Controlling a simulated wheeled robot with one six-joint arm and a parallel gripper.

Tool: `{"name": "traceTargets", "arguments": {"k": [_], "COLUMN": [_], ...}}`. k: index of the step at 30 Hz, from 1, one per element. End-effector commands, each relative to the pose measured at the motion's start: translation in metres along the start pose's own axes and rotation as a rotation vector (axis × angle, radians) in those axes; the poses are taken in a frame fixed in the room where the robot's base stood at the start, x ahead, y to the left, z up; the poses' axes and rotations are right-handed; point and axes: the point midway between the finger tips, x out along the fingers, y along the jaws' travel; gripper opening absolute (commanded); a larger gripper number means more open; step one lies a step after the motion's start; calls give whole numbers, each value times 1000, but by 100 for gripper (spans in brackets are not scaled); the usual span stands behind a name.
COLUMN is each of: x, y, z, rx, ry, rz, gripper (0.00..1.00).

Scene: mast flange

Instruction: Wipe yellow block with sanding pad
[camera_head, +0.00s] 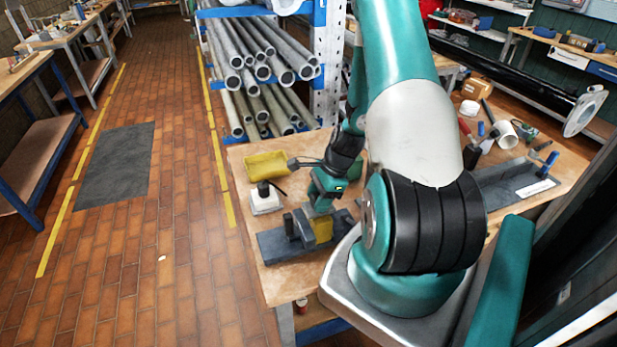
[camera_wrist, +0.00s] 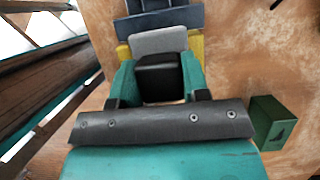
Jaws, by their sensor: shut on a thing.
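The yellow block (camera_head: 322,230) sits in a dark fixture (camera_head: 277,245) on the wooden bench. In the wrist view, yellow parts of the block (camera_wrist: 196,46) show on both sides of the sanding pad (camera_wrist: 159,41). The pad has a light grey face and a black body between my teal fingers. My gripper (camera_wrist: 158,78) is shut on the pad and holds it at the yellow block. Whether pad and block touch I cannot tell. In the head view my gripper (camera_head: 325,190) is just above the block, and my arm hides part of the bench.
A yellow tray (camera_head: 267,164) and a white container with a black top (camera_head: 265,200) stand on the bench left of my gripper. A green box (camera_wrist: 268,121) is at right in the wrist view. Metal pipes (camera_head: 262,72) lie on a rack behind.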

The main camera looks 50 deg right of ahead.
Motion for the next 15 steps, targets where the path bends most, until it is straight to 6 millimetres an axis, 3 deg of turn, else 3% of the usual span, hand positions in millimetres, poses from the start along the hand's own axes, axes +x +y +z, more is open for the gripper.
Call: {"name": "traceTargets", "arguments": {"k": [8,12,15], "x": [5,-20,-26], "y": [9,8,8], "z": [11,20,24], "rx": [14,13,13], "ry": [0,2,1], "rz": [-4,-9,-5], "gripper": [12,12,12]}}
